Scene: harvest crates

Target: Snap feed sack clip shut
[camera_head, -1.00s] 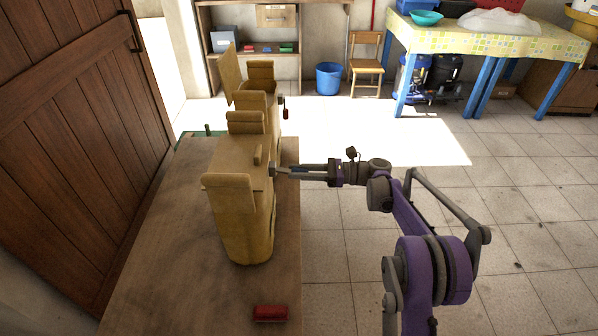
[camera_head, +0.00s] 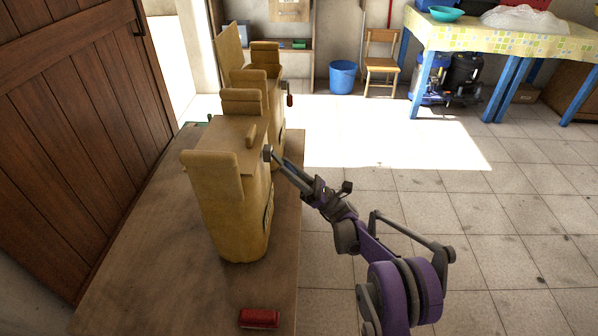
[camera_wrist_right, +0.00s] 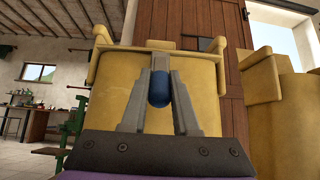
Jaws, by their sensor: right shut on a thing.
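Several tan feed sacks stand in a row on a wooden bench. The nearest sack (camera_head: 232,215) stands upright with folded top flaps; it also fills the middle of the right wrist view (camera_wrist_right: 215,95). My right gripper (camera_head: 271,154) is at the right side of this sack's top. In the wrist view its fingers (camera_wrist_right: 160,68) are shut on a small blue clip (camera_wrist_right: 158,92), seen end-on against the sack. Whether the clip is closed around the sack cannot be told. A red clip (camera_head: 259,318) lies on the bench front. My left gripper is not in view.
The bench (camera_head: 150,270) has bare room left of and in front of the sacks. A wooden door (camera_head: 75,130) stands at the left. A blue bucket (camera_head: 342,77), a chair (camera_head: 381,66) and a cloth-covered table (camera_head: 500,40) are at the back. The tiled floor at right is open.

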